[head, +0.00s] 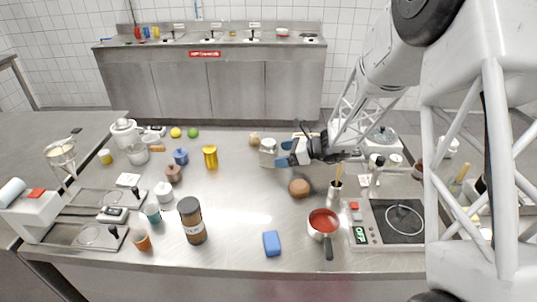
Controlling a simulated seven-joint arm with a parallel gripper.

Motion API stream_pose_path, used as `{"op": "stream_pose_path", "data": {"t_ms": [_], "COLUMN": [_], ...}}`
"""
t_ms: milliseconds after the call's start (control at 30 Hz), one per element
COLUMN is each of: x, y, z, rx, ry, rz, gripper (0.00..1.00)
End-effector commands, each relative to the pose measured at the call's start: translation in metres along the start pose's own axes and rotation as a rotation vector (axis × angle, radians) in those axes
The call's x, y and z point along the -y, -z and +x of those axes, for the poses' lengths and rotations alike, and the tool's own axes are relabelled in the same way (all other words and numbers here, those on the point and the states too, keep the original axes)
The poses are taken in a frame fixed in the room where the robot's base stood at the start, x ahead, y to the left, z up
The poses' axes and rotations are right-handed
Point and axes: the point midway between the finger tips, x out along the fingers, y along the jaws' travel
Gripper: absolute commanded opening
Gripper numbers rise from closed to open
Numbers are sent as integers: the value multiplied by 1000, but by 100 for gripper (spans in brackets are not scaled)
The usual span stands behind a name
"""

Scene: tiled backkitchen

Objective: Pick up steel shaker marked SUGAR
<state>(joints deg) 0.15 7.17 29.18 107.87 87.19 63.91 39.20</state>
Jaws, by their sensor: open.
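A small silvery can-like object (266,146), which looks like the steel shaker, stands at the back middle of the steel table; no SUGAR lettering can be read at this size. My gripper (281,154) reaches in from the right with its blue fingers apart, just right of the silvery object. I cannot tell whether the fingers touch it or overlap its sides. The gripper holds nothing that I can see.
A brown round item (299,187) lies in front of the gripper, and a small tan one (254,139) behind the silvery object. A yellow can (210,157) stands to the left. A red pan (323,222) and blue block (271,243) are nearer. The table's middle is fairly clear.

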Motion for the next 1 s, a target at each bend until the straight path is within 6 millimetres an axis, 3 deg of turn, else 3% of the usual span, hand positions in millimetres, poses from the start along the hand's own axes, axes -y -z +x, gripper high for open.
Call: {"op": "stream_pose_path", "data": {"t_ms": [500,1000], "x": [0,1], "y": [0,0], "z": [46,51], "rx": [0,0], "ry": [-2,0], "rz": [0,0], "gripper": [92,92]}}
